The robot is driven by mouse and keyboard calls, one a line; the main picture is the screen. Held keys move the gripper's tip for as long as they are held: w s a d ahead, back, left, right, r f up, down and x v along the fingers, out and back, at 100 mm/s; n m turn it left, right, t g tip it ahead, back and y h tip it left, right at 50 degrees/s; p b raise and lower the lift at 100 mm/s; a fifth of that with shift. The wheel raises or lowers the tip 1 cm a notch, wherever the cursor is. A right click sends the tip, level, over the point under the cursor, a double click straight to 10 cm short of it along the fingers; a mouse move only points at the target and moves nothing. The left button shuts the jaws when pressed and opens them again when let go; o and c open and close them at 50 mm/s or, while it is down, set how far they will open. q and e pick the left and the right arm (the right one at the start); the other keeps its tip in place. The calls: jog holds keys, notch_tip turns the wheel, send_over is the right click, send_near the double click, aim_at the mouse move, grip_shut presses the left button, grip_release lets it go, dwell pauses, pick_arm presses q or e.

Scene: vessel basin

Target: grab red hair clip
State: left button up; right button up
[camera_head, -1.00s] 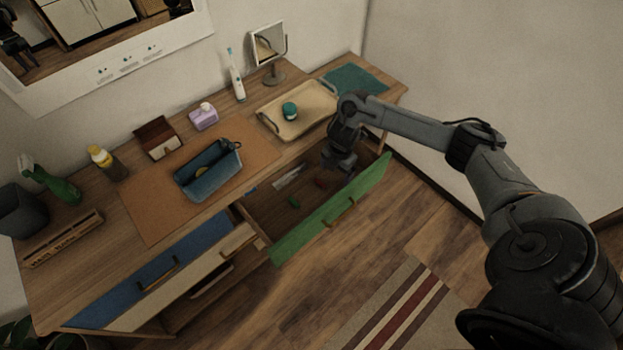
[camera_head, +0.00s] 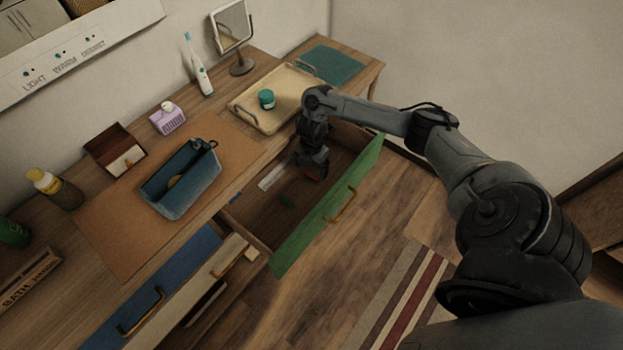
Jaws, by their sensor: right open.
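The red hair clip (camera_head: 312,177) lies in the open green-fronted drawer, mostly hidden beneath my right gripper. My right gripper (camera_head: 314,172) points down into the drawer right over the clip, open. I cannot tell whether its fingers touch the clip. The drawer (camera_head: 325,212) is pulled out below the tabletop. My left gripper is not in view.
The drawer also holds a small green item (camera_head: 286,202) and a pale flat item (camera_head: 271,178). A beige tray (camera_head: 243,116) with a teal jar (camera_head: 267,99) stands on the tabletop above. A blue basket (camera_head: 187,200) sits on a brown mat.

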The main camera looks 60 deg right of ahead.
aim_at(311, 177)
jog(key=shift+w+d+f+b, duration=0.1)
jog(key=shift+f+b, duration=0.25)
jog(key=shift+f, duration=1.05)
jog(key=shift+w+d+f+b, duration=0.1)
jog(key=shift+f+b, duration=0.25)
jog(key=shift+f, duration=1)
